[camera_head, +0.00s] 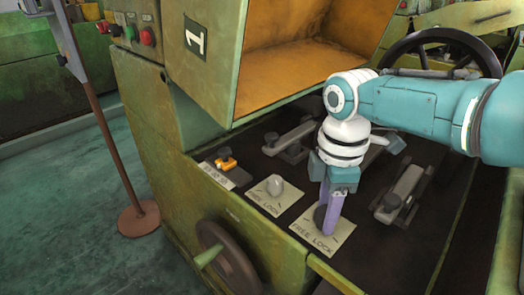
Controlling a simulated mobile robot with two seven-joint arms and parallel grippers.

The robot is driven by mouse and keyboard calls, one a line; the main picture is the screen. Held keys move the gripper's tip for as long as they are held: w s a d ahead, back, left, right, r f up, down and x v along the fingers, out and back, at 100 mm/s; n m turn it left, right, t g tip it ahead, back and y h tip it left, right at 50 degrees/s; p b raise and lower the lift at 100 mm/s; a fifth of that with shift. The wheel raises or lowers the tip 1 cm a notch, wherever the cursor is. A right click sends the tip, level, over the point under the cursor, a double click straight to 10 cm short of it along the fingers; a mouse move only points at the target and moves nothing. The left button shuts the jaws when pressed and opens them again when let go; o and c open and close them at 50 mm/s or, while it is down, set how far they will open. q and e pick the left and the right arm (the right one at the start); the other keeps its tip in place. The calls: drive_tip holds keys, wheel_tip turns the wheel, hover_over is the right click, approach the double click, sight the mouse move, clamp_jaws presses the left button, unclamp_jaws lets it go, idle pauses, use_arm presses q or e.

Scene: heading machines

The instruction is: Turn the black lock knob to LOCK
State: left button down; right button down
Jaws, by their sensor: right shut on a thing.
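The black lock knob (320,215) stands on a pale plate (312,239) marked "FREE LOCK" on the dark panel of the green machine. My right gripper (328,216) points down from above, its purple fingers shut on the black knob and covering much of it. Which way the knob points cannot be made out. My left gripper is not in view.
A white knob (274,185) on another plate and an orange-and-black switch (226,160) stand to the left. Several grey levers (404,190) lie on the panel. A brown handwheel (228,258) is on the front, a black wheel (440,45) at the back right.

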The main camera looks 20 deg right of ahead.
idle(0.4)
drive_tip(key=shift+c, duration=1.9)
unclamp_jaws()
wheel_tip(320, 180, up, 9)
drive_tip(key=p, duration=0.4)
drive_tip(key=shift+p, duration=0.3)
drive_tip(key=shift+r, duration=0.5)
